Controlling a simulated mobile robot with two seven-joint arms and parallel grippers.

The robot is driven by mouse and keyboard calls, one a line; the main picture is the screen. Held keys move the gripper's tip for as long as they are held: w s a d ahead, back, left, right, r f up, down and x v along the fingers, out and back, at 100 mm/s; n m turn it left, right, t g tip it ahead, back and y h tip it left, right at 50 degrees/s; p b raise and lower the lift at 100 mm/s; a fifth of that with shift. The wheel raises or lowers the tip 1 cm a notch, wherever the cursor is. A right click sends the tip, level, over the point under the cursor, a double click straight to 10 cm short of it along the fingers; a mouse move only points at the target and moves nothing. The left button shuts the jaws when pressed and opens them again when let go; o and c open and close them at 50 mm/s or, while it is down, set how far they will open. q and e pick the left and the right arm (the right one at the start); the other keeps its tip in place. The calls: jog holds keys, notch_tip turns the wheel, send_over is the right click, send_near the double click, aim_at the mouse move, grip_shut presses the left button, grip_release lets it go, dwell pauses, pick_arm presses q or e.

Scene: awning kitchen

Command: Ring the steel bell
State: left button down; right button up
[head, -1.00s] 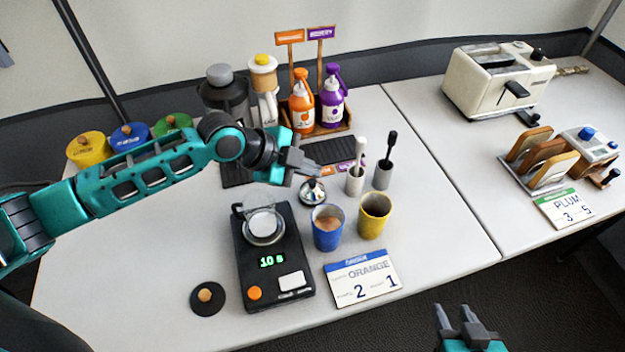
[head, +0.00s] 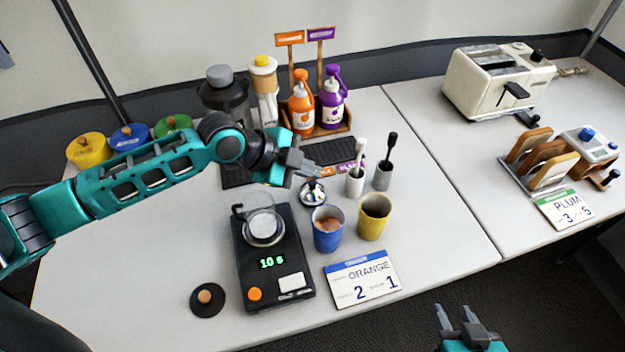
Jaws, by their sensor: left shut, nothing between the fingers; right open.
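The steel bell (head: 312,192) is a small shiny dome on the left table, behind the blue cup. My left gripper (head: 312,171) is shut and empty, with its fingertips just above and behind the bell in the picture. The picture does not settle whether they touch it; they appear apart. My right gripper (head: 459,316) is open and empty at the bottom of the view, off the table's front edge.
A blue cup (head: 327,238) and a yellow cup (head: 373,225) stand close in front of the bell. A white-handled brush (head: 356,180) and black-handled brush (head: 383,174) stand to its right. A black scale (head: 252,280) is front left; bottles (head: 302,112) stand behind.

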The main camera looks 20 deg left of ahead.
aim_at(308, 188)
pick_arm(q)
jog(key=shift+f, duration=0.1)
dwell(0.6)
jog(key=shift+f, duration=0.35)
jog(key=shift+f+b, duration=0.4)
dwell(0.5)
dwell(0.3)
jog(key=shift+r+p, duration=0.8)
jog(key=shift+r, duration=0.05)
notch_tip(308, 188, up, 3)
jog(key=shift+f+p, duration=0.15)
jog(key=shift+p, duration=1.1)
notch_tip(308, 188, up, 2)
jog(key=shift+r+p, duration=0.15)
jog(key=shift+p, duration=0.5)
